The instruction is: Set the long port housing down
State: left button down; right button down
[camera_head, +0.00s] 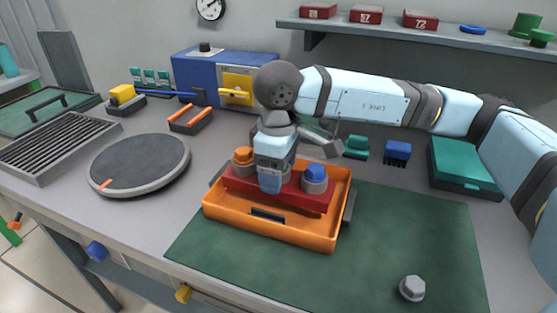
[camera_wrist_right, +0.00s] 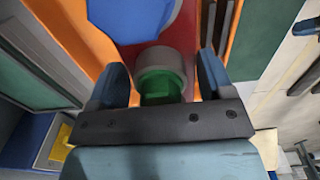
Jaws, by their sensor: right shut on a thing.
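The long port housing (camera_head: 285,194) is a red block with grey round ports. It lies lengthwise within the orange tray (camera_head: 268,228). An orange cap (camera_head: 243,156) shows on its left port and a blue cap (camera_head: 315,172) on its right port. My right gripper (camera_head: 270,186) points down at the middle of the housing. In the right wrist view its fingers (camera_wrist_right: 168,92) are on either side of a grey port with a green inside, shut on it. Whether the housing touches the tray floor cannot be told. My left gripper is not in view.
The tray stands on a green mat (camera_head: 420,230), with a grey hex piece (camera_head: 412,288) at the mat's front right. A round dark plate (camera_head: 140,160) and a grate (camera_head: 55,145) are at left. A blue machine (camera_head: 195,72) and a teal case (camera_head: 460,160) stand behind.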

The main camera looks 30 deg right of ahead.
jog(key=shift+f, duration=1.85)
jog(key=shift+f+b, duration=0.1)
jog(key=shift+b, duration=0.3)
jog(key=shift+c, duration=1.4)
grip_release()
jog(key=shift+f, duration=0.1)
notch_tip(320, 180, up, 12)
jog(key=shift+r+p, duration=0.15)
jog(key=shift+p, duration=0.85)
